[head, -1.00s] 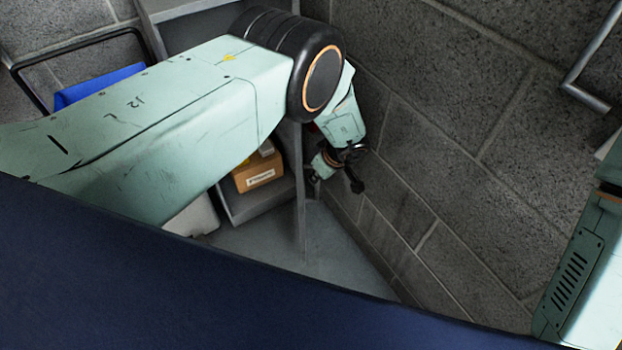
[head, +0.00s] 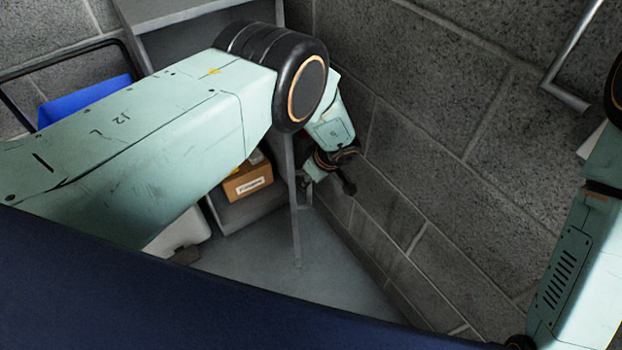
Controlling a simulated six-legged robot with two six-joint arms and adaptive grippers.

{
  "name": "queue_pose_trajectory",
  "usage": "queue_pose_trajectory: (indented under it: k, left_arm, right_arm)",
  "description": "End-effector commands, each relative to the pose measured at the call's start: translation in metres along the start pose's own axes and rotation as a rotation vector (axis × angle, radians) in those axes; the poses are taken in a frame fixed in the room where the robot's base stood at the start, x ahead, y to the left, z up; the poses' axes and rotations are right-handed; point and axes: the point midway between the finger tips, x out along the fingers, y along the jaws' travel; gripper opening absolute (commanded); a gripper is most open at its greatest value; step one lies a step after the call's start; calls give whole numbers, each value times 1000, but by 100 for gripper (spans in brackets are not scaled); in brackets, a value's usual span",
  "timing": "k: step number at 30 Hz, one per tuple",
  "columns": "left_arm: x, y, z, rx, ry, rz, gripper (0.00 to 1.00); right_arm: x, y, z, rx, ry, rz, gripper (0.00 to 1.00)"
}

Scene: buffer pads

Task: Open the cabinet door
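The grey cabinet (head: 185,12) stands at the back, partly hidden behind my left arm. Its inside is partly visible, with a brown box (head: 247,183) on a low grey shelf. A thin upright grey edge (head: 295,215) runs down beside the box; I cannot tell if it is the door or a side panel. My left gripper (head: 328,180) is small and dark, right of that edge and near the block wall. Its fingers are too unclear to tell if they are open or touching anything. My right arm shows at the right edge, but its gripper is out of view.
A grey block wall (head: 440,110) fills the right side, close to my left gripper. A metal bar (head: 570,55) is at the upper right. A blue item (head: 85,100) and a white container (head: 180,232) are at the left. Grey floor (head: 325,275) is clear in the middle.

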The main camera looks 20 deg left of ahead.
Motion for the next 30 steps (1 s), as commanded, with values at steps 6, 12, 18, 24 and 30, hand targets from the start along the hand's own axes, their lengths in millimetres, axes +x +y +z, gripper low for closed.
queue_pose_trajectory:
  k: [6, 12, 18, 24, 30]
  left_arm:
    - [0, -1, 3, 1, -2, -3, 36]
    - [-9, 0, 2, 2, -1, -1, 36]
    - [-38, 1, 2, 3, 1, 0, 36]
    - [-64, 0, 2, 2, 0, 0, 36]
    - [-75, 0, 2, 1, -2, -2, 36]
  right_arm:
    - [0, 0, 0, 0, 0, 0, 0]
    - [0, 0, 0, 0, 0, 0, 0]
    - [0, 0, 0, 0, 0, 0, 0]
    - [0, 0, 0, 0, 0, 0, 0]
    - [0, 0, 0, 0, 0, 0, 0]
